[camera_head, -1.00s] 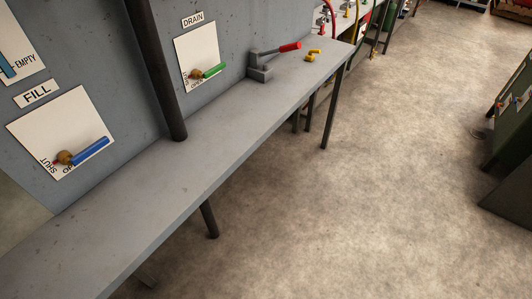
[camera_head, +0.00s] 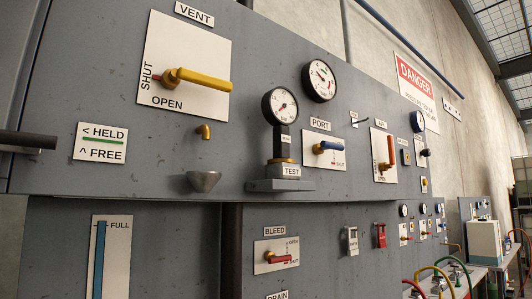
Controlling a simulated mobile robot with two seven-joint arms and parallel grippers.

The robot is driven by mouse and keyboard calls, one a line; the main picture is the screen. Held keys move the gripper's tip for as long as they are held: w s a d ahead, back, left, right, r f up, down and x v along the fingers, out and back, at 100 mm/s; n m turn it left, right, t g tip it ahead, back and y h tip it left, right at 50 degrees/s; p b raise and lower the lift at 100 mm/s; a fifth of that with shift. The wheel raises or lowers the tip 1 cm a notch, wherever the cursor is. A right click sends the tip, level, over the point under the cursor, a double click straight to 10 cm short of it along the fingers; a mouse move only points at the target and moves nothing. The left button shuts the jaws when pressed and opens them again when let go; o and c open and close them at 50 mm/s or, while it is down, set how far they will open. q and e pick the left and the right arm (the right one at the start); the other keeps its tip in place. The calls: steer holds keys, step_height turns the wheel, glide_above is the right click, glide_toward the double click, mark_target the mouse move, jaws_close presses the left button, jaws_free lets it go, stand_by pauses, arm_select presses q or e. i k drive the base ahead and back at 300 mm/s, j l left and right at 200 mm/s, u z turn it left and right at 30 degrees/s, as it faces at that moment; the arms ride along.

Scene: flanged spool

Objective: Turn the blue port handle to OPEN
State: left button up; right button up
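The blue port handle (camera_head: 330,146) is on a small white plate (camera_head: 322,160) under the PORT label (camera_head: 320,125), right of centre in the head view. It points right, roughly level, from a brass hub. Small red lettering at the plate's lower right seems to read SHUT; the other marks are too small to read. Neither of my grippers shows in the head view, and nothing touches the handle.
Left of it are a gauge (camera_head: 280,106) on the TEST fitting (camera_head: 280,178) and a yellow VENT handle (camera_head: 200,80). An orange handle (camera_head: 390,150) is to the right, a red BLEED handle (camera_head: 280,259) below. A dark bar (camera_head: 28,145) juts in at the left edge.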

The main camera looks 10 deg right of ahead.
mark_target(325, 145)
steer(key=i+l+u, duration=0.15)
steer(key=l+u, duration=1.3)
steer(key=l, duration=0.3)
